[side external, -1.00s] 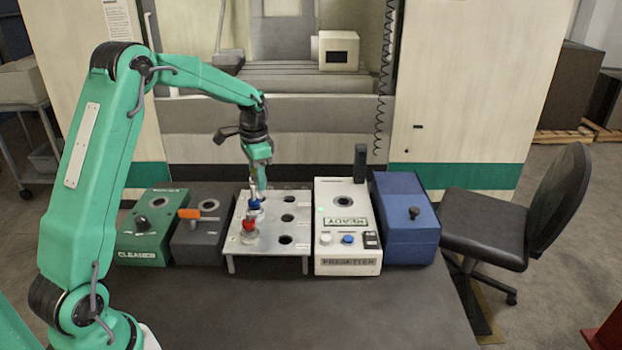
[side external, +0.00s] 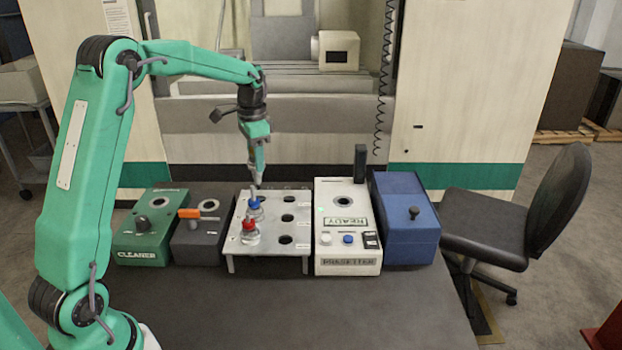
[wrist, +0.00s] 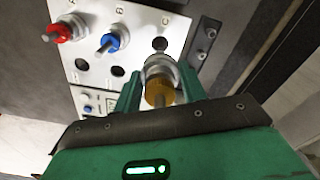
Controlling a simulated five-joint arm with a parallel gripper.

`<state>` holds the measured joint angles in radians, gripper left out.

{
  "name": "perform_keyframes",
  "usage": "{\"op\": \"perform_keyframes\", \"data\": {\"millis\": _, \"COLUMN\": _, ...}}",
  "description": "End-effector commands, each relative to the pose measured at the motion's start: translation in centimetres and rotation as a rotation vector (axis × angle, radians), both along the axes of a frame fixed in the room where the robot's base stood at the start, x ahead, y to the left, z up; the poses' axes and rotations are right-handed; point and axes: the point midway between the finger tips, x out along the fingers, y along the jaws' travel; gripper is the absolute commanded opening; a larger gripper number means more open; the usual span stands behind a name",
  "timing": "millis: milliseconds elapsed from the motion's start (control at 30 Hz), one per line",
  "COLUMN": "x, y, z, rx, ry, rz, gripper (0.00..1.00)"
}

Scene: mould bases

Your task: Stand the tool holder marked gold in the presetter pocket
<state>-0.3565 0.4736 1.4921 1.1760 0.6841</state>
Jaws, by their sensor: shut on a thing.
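My gripper (wrist: 158,84) is shut on the gold-marked tool holder (wrist: 159,94), whose gold collar and pale metal flange sit between the two fingers in the wrist view. A dark rack hole shows just beyond the holder. In the side view my gripper (side external: 257,180) points down above the back left of the rack (side external: 268,245); the gold holder is too small to make out there. The presetter (side external: 333,240) stands right of the rack, and its round pocket (side external: 344,201) looks empty.
A blue-marked holder (side external: 253,204) and a red-marked holder (side external: 249,232) stand in the rack's left column, close to my gripper. A dark upright post (side external: 360,163) rises behind the presetter pocket. A blue box (side external: 405,225) stands further right. The front table is clear.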

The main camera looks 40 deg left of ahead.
Motion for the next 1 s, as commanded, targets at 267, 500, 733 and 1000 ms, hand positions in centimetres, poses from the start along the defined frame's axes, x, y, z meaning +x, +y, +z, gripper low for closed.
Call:
{"op": "perform_keyframes", "data": {"millis": 267, "x": 0.6, "y": -0.3, "z": 0.2, "rx": 0.002, "ry": -0.004, "rz": -0.01, "gripper": 0.01}}
{"op": "perform_keyframes", "data": {"millis": 500, "x": 2.9, "y": -1.6, "z": 0.7, "rx": 0.002, "ry": -0.005, "rz": -0.053, "gripper": 0.01}}
{"op": "perform_keyframes", "data": {"millis": 733, "x": 6.4, "y": -4.1, "z": 1.4, "rx": 0.001, "ry": -0.003, "rz": -0.125, "gripper": 0.01}}
{"op": "perform_keyframes", "data": {"millis": 1000, "x": 10.3, "y": -8.0, "z": 2.1, "rx": 0.001, "ry": -0.004, "rz": -0.216, "gripper": 0.01}}
